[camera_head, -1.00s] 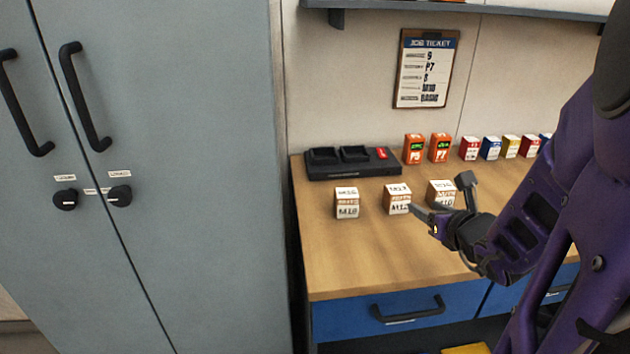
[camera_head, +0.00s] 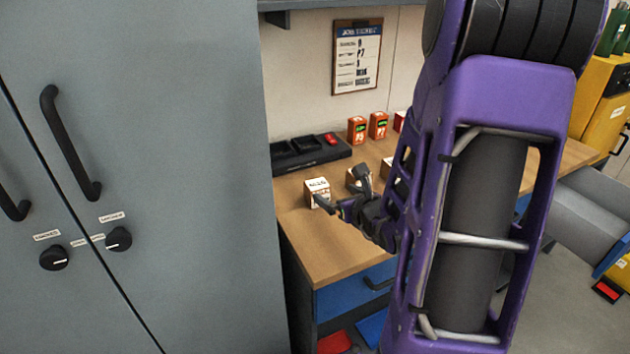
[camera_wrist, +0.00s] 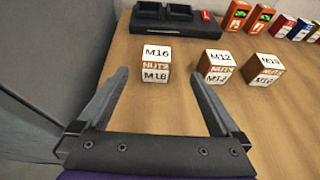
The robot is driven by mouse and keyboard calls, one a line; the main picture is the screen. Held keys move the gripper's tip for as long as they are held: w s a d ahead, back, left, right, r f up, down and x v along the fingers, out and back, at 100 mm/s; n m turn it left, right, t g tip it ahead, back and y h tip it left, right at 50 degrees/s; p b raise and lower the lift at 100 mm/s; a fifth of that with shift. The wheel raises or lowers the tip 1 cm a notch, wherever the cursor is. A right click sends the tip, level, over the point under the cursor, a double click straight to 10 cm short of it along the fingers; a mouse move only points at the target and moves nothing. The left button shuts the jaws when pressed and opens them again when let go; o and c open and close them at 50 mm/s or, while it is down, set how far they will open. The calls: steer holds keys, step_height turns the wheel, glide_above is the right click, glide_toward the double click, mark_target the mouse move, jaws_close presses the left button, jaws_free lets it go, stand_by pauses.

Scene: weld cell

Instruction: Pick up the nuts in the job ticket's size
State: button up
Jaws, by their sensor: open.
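Three small white-and-brown nut boxes stand in a row on the wooden bench. In the wrist view, the left box (camera_wrist: 156,66) reads M16 on top, the middle box (camera_wrist: 215,67) reads M12, and the right box (camera_wrist: 264,70) looks like M10, though its print is unclear. My gripper (camera_wrist: 158,78) is open and empty, its fingers pointing at the M16 box, which stands just beyond the tips. In the head view my gripper (camera_head: 342,190) is beside the left box (camera_head: 317,193) and partly covers the others. The job ticket (camera_head: 357,57) hangs on the wall, its lines too blurred to read surely.
A black charger dock (camera_head: 309,154) sits behind the boxes, with orange battery-like blocks (camera_head: 378,125) beside it. A grey cabinet (camera_head: 180,150) stands close on the left. My arm hides much of the bench's right side. The bench front is clear.

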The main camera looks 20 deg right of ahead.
steer(key=b, duration=0.1)
glide_toward(313, 181)
steer(key=x, duration=0.5)
steer(key=shift+s+d+f, duration=0.15)
steer(key=shift+d+f, duration=0.1)
steer(key=shift+f, duration=0.15)
steer(key=x, duration=0.6)
steer(key=shift+w+f, duration=0.1)
steer(key=shift+w, duration=0.25)
steer(key=shift+d, duration=0.1)
jaws_close()
